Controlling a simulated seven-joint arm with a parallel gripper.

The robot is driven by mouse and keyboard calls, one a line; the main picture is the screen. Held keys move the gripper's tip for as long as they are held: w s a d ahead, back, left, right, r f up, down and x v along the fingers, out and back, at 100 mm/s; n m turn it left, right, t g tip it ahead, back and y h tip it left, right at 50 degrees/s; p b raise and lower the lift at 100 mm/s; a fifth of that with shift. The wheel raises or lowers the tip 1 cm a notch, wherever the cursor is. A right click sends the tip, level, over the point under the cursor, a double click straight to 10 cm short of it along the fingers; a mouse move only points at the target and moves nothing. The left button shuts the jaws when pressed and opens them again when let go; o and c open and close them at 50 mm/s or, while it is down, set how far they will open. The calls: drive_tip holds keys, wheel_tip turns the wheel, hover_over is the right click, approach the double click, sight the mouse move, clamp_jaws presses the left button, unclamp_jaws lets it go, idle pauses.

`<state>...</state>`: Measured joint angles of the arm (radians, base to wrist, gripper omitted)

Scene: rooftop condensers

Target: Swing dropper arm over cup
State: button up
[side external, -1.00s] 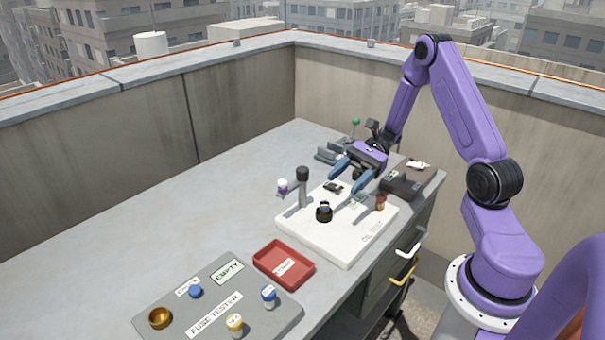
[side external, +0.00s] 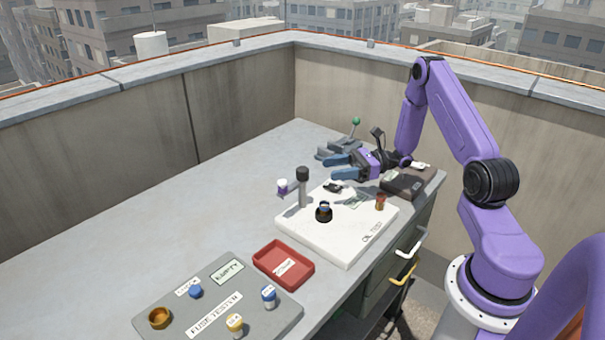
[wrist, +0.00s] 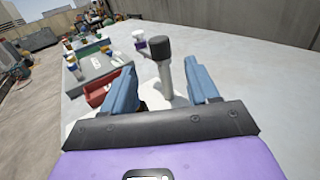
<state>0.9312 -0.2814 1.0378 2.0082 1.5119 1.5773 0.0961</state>
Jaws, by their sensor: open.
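The dropper arm's post (side external: 302,190) stands upright with a black cap on the white test board. Its arm carries a white and purple dropper (side external: 282,187) out to the left, past the board's edge. A dark round cup (side external: 324,212) sits on the board, right of the post and nearer the camera; the dropper is not over it. My gripper (side external: 335,167) is open and empty, beyond and right of the post, apart from it. In the wrist view, the post (wrist: 164,75) shows between my open fingers (wrist: 161,80), with the dropper (wrist: 139,41) to its left.
The white board (side external: 350,245) also holds an amber vial (side external: 380,203). A red tray (side external: 283,265) and a grey fuse tester panel (side external: 180,308) with several knobs lie nearer the camera. A green-knobbed lever (side external: 356,122) stands behind my gripper. The table's left side is clear.

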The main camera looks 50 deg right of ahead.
sight(303, 173)
drive_tip(key=x, duration=0.9)
drive_tip(key=shift+w+a, duration=0.15)
drive_tip(key=shift+a, duration=0.1)
clamp_jaws()
